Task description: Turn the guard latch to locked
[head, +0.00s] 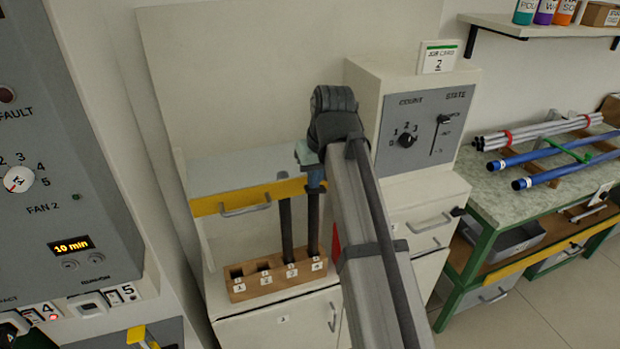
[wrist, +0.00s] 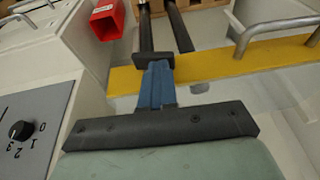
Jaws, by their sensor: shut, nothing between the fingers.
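The guard, a pale panel with a yellow front edge (head: 205,206) and a grey bar handle (head: 247,209), is over the wooden block; the yellow edge also shows in the wrist view (wrist: 215,68). No part is clearly recognisable as the guard latch; my arm covers part of the guard's right side. A red piece (head: 337,246) shows beside my arm, and a hollow red square piece (wrist: 107,20) shows in the wrist view. My gripper (head: 316,182) is at the guard's right end, its blue fingers (wrist: 154,84) together and empty, beside the yellow edge.
Two dark rods (head: 286,230) stand in the numbered wooden block (head: 276,283), in slots 3 and 4. A panel with a count knob (head: 406,140) and a state lever (head: 440,135) is right of my arm. A bench with blue rods (head: 545,160) stands farther right.

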